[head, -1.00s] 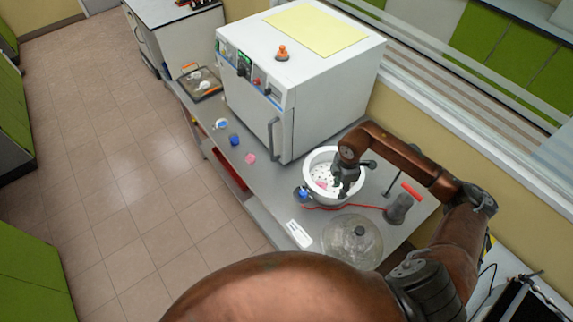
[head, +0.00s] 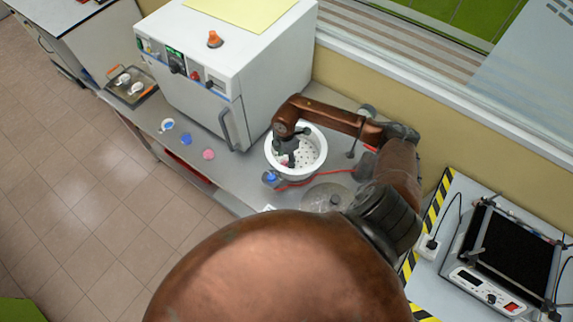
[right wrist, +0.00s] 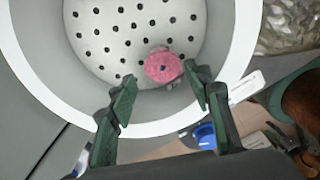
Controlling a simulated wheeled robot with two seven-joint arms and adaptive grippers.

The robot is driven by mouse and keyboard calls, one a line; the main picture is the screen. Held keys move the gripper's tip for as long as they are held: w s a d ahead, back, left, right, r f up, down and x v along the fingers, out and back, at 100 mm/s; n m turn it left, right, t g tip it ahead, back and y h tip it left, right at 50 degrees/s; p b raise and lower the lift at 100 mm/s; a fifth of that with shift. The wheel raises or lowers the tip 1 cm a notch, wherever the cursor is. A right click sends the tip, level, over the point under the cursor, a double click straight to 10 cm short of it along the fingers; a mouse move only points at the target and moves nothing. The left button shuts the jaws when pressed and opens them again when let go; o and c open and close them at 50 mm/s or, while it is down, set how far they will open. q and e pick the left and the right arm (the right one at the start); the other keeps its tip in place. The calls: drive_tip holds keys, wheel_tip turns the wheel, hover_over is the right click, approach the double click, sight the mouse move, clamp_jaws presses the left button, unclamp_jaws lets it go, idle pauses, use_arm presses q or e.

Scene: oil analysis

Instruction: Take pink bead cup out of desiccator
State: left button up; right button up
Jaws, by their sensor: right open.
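The desiccator is a round white bowl (head: 322,165) with a perforated white plate inside, standing open on the bench. The pink bead cup (right wrist: 163,66) sits on that plate near the bowl's wall in the right wrist view. In the head view it is mostly hidden by my gripper. My right gripper (head: 287,160) points down over the left part of the bowl. In the right wrist view my right gripper (right wrist: 164,84) is open and empty, with its fingertips on either side of the cup and a gap to each. My left gripper is not in view.
The clear desiccator lid (head: 325,197) lies on the bench in front of the bowl. A white oven (head: 215,70) stands behind left. A blue cap (head: 187,139) and a pink cap (head: 208,154) lie on the bench. A red tube (head: 318,180) runs past the bowl.

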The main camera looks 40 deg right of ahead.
drive_tip(key=shift+s+d+f+p, duration=0.15)
drive_tip(key=shift+f+p, duration=0.45)
drive_tip(key=shift+f, duration=1.6)
drive_tip(key=shift+s, duration=0.1)
drive_tip(key=c, duration=1)
